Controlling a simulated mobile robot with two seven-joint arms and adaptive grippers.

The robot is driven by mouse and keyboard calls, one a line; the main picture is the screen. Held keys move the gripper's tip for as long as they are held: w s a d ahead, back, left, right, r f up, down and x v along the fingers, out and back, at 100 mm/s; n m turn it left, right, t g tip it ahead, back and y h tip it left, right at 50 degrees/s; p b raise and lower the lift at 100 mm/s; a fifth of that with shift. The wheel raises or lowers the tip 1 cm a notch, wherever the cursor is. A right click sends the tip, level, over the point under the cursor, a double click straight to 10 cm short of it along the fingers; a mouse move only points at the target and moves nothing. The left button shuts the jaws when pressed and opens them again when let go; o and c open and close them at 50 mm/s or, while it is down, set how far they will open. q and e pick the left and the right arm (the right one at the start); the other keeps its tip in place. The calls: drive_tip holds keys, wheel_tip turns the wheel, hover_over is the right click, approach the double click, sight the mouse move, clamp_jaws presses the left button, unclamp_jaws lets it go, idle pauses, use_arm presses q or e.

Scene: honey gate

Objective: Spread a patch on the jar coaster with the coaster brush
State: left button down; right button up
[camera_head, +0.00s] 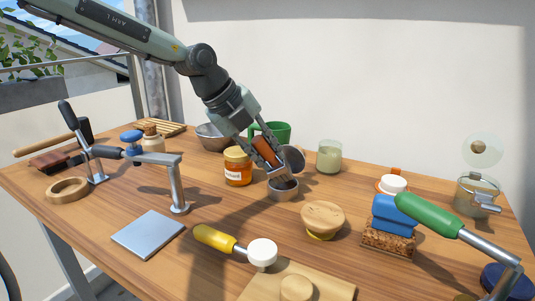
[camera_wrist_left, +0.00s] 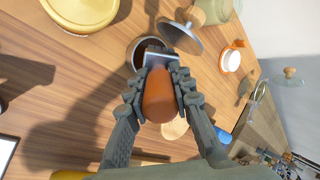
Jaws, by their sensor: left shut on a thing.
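My left gripper (camera_head: 270,158) is shut on a stubby orange-brown handle (camera_head: 265,151), apparently the coaster brush. The wrist view shows the handle (camera_wrist_left: 159,97) between both fingers, with a flat grey head (camera_wrist_left: 156,58) at its far end. The head is over or in the mouth of a small metal cup (camera_head: 283,190) with dark contents; whether it touches them is hidden. A flat pale grey square (camera_head: 148,234) lies at the front left and may be the jar coaster; I cannot tell for sure. My right gripper is out of view.
A honey jar (camera_head: 237,168) stands left of the cup, and a grey disc lid (camera_head: 293,159) is close at its right. A clamp-like metal stand (camera_head: 178,185), a yellow-handled tool (camera_head: 215,239) and a round wooden-topped pot (camera_head: 322,215) surround the clear table middle.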

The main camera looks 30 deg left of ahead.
use_arm(q)
drive_tip(key=shift+f+b, duration=0.35)
drive_tip(key=shift+s+f+b, duration=0.1)
drive_tip(key=shift+f+b, duration=0.05)
drive_tip(key=shift+b, duration=0.3)
idle(2.1)
drive_tip(key=shift+r+p, duration=1.6)
drive_tip(key=shift+r, duration=2)
